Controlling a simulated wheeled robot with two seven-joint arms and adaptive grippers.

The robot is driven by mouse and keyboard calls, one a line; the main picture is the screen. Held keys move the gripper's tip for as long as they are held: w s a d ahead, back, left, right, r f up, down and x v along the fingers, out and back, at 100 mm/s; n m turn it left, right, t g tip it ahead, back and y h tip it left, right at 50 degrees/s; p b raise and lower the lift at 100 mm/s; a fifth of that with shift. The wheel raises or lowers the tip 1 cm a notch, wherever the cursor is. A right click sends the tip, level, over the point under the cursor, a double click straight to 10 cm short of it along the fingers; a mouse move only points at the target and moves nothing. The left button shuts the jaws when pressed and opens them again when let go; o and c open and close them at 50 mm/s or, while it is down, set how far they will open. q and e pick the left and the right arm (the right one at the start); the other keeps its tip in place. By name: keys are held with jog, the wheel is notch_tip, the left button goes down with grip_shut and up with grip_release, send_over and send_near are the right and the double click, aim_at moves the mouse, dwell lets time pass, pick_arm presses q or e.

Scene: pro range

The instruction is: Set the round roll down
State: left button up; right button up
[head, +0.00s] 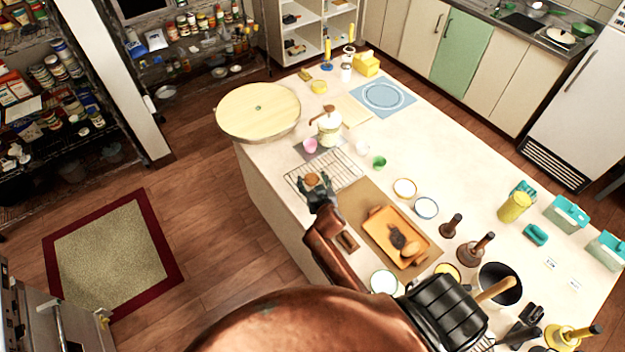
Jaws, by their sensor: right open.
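The round roll (312,179) is small and brown. It sits at the left part of the wire cooling rack (345,166) on the island counter. My right gripper (316,187) is open, with its dark fingers around or just beside the roll. The fingers hide part of the roll, and I cannot tell whether they touch it.
An orange tray (376,229) with a dark item and rolls lies right of my right forearm. A small brown block (347,241) lies near it. A white pot (329,128), pink cup (310,145) and green cup (379,162) stand around the rack. A round wooden board (258,108) lies at the far left corner.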

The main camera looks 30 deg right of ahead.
jog(key=shift+s+r, duration=0.1)
jog(key=shift+r, duration=0.1)
jog(key=v, duration=1.1)
jog(key=shift+s, duration=0.4)
jog(key=shift+r, duration=0.1)
